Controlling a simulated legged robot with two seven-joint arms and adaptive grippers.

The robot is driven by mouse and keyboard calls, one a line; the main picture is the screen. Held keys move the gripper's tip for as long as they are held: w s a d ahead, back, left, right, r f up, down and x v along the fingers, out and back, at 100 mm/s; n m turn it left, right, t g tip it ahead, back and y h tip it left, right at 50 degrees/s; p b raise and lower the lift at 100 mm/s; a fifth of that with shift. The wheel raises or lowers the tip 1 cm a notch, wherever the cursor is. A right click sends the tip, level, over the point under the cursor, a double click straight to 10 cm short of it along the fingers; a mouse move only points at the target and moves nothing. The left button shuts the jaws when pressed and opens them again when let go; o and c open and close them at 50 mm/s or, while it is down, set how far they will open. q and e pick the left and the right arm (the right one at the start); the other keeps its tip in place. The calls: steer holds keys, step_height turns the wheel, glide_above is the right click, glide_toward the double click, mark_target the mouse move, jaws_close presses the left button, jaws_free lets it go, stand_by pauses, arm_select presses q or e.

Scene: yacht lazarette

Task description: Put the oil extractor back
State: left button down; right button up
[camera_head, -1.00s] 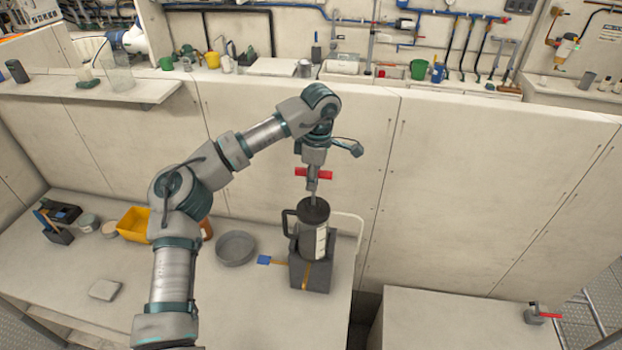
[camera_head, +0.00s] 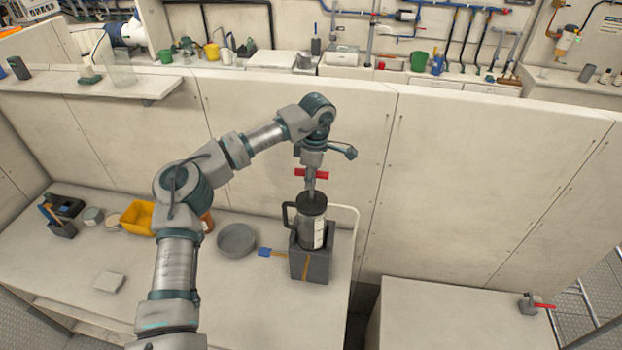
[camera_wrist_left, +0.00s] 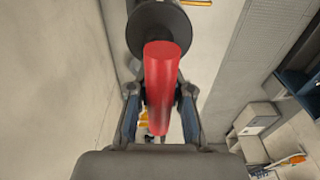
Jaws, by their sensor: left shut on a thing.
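The oil extractor (camera_head: 311,230) is a grey cylinder with a side handle, a dark lid and a pale scale strip. It stands upright at the dark block holder (camera_head: 310,266); its lower end is hidden there, so I cannot tell how deep it sits. A thin rod rises from its lid to a red T-handle (camera_head: 312,174). My left gripper (camera_head: 311,178) is above the lid and shut on this red handle. In the left wrist view the red handle (camera_wrist_left: 160,85) lies between the fingers, with the dark lid (camera_wrist_left: 150,28) beyond. My right gripper is not in view.
A round grey pan (camera_head: 237,241), a blue-tipped tool (camera_head: 266,252) and a yellow bin (camera_head: 137,217) are on the bench (camera_head: 70,285) left of the holder. A pale wall panel (camera_head: 450,190) stands close behind. A lower box (camera_head: 440,320) with a red-handled valve (camera_head: 530,304) is at right.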

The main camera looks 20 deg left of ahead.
arm_select(q)
steer(key=c, duration=1.1)
jaws_free()
steer(key=shift+o, duration=0.2)
steer(key=r, duration=1.2)
steer(key=shift+w+d+r+b, duration=0.1)
steer(key=shift+w+d+b, duration=0.05)
steer(key=shift+d+b, duration=0.25)
steer(key=shift+a, duration=0.1)
